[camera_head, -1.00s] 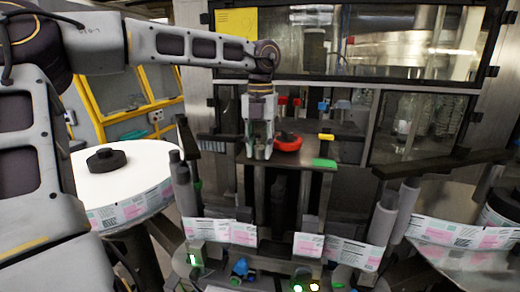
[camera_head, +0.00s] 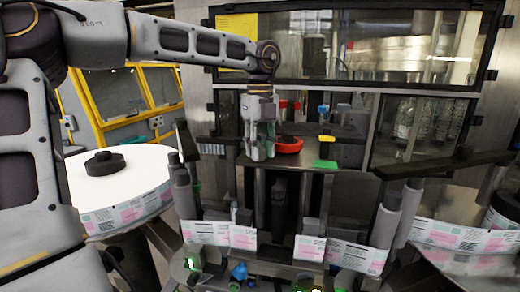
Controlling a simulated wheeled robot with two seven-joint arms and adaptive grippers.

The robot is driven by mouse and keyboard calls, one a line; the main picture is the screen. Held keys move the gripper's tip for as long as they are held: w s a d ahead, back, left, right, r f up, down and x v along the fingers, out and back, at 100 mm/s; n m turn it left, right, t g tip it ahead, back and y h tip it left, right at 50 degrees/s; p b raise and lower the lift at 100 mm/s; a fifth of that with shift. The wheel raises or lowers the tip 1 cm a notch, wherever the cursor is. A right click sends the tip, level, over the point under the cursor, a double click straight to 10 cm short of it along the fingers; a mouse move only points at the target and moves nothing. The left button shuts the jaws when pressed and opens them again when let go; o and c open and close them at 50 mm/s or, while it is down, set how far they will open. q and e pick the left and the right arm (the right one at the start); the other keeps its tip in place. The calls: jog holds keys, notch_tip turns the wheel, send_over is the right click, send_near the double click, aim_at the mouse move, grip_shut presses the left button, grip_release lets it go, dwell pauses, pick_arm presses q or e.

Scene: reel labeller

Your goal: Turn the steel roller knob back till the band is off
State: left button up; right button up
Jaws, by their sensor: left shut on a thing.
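My left gripper (camera_head: 260,154) points down at the left end of the steel shelf (camera_head: 307,177) in the middle of the machine. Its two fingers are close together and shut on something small. The fingers hide most of it, so I cannot make out the steel roller knob's shape or how far it is turned. I cannot clearly make out the band around it either. A red dish (camera_head: 290,147) with a dark piece in it sits just right of the fingers. My right gripper is not in view.
A white reel (camera_head: 134,179) with a black hub stands at the left, and another reel (camera_head: 462,236) at the right. The printed label strip (camera_head: 243,238) crosses the front past grey rollers (camera_head: 383,227). Glass panels close the back.

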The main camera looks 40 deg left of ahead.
pick_arm(q)
jog(key=shift+n, duration=0.6)
jog(key=shift+r, duration=0.1)
jog(key=o, duration=1)
jog(key=shift+o, duration=0.2)
notch_tip(320, 180, up, 12)
dwell(0.5)
